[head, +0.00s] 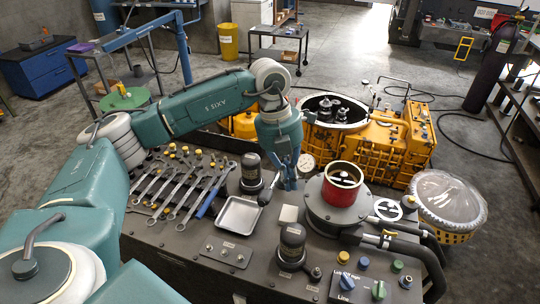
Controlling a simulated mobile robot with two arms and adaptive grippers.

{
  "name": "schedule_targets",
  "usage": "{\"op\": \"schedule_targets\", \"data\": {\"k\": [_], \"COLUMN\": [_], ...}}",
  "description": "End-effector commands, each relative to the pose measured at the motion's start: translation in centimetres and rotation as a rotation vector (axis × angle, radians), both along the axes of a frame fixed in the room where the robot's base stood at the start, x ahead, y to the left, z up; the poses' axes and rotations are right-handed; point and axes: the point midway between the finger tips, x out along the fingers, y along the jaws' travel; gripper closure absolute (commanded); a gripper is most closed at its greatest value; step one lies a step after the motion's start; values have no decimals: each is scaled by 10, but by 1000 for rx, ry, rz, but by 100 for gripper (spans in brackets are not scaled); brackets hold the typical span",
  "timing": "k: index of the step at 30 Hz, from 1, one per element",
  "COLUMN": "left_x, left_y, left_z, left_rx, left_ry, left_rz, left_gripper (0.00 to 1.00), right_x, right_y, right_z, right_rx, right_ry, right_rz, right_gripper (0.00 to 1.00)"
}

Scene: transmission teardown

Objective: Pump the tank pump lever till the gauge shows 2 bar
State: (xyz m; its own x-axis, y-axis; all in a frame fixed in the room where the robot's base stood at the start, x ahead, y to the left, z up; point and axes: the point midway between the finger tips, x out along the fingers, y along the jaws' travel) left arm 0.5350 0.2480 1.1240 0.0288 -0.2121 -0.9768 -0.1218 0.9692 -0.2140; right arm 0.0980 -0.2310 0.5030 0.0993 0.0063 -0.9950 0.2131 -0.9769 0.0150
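My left gripper (288,180) points down over the dark bench, beside the round white-faced gauge (306,165). Its fingers look close together, but I cannot tell whether they are shut or hold anything. The gauge is small and its needle cannot be read. A short black handle (268,190) slants up just left of the fingers; I cannot tell whether it is the pump lever or whether the gripper touches it. A red-rimmed round tank (342,184) on a grey base stands to the right. My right gripper is not in view.
Wrenches (180,185) and a shallow metal tray (239,215) lie left of the gripper. Black cylinders (251,171) stand on the bench. The yellow gearbox housing (375,140) is behind, a covered yellow basket (447,200) at right, and knobs (363,263) and hoses in front.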

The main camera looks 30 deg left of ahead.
Motion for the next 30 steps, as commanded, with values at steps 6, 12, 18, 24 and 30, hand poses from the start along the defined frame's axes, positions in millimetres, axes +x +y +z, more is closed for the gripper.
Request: {"op": "schedule_targets", "data": {"k": [6, 12, 18, 24, 30], "left_x": [-4, -6, -6, -6, -6], "left_y": [70, 79, 78, 77, 77], "left_z": [19, 10, -19, -50, -58], "left_rx": [191, 216, 214, 211, 211], "left_ry": [36, 44, 44, 43, 42], "left_rz": [100, 114, 111, 111, 110], "left_gripper": [100, 100, 100, 100, 100], "right_x": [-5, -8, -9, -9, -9], "right_y": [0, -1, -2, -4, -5], "right_z": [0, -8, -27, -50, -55], "right_rx": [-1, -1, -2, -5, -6], "right_ry": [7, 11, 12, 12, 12], "right_rz": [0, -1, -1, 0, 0], "right_gripper": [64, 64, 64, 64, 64]}}
